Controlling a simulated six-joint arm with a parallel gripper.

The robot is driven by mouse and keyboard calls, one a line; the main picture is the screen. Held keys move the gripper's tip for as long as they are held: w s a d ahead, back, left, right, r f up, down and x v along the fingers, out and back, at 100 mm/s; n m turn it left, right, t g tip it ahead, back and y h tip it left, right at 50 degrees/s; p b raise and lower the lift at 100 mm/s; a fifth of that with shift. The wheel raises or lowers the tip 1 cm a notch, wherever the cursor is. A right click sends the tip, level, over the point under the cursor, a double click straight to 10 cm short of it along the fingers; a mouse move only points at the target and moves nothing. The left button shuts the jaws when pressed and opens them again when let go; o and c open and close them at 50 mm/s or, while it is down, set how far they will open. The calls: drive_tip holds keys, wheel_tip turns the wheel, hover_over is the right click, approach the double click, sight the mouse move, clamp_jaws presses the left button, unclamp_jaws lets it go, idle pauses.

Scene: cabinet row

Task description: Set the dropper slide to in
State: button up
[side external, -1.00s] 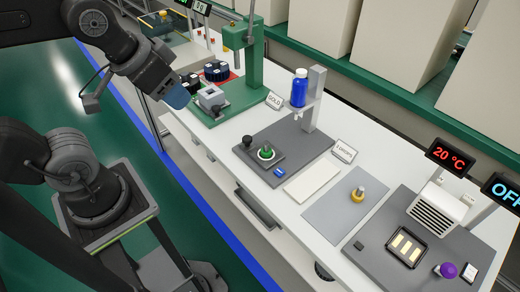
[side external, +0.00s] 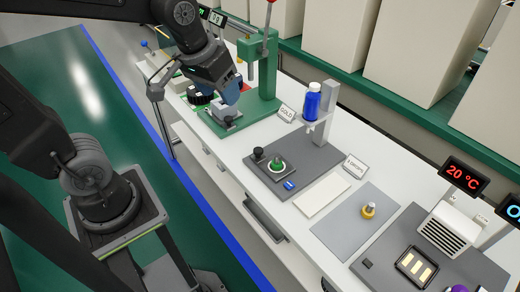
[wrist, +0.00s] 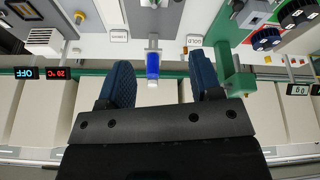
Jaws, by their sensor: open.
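The dropper station has a blue bottle (side external: 312,101) with a white cap on a grey upright post (side external: 328,125). It stands at the back of a dark grey base plate (side external: 305,168). Toward the front of that plate is a slide (side external: 270,170) with a black knob (side external: 258,153) and a green round piece in a white ring (side external: 277,165). The slide sits forward of the bottle, not beneath it. The blue bottle also shows in the wrist view (wrist: 152,66). My gripper (side external: 228,88) is open and empty, left of the dropper station near the green press. Its two blue fingers (wrist: 162,75) are spread apart in the wrist view.
The green press stand (side external: 262,70) with a red-tipped lever rises close beside my gripper. A "GOLD" card (side external: 287,113) and a "3 DROPS" card (side external: 355,164) stand on the white bench. A small blue piece (side external: 290,184) lies right of the slide. A white pad (side external: 322,195) lies beyond.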

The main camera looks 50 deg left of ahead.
drive_tip(key=w+a+f+n+g, duration=0.25)
drive_tip(key=w+f, duration=0.25)
drive_tip(key=w, duration=0.3)
drive_tip(key=n+g, duration=0.1)
drive_tip(key=n, duration=0.3)
hover_over(258, 150)
wheel_tip(258, 150, down, 11)
wheel_tip(258, 150, down, 13)
drive_tip(key=shift+f, duration=0.15)
clamp_jaws()
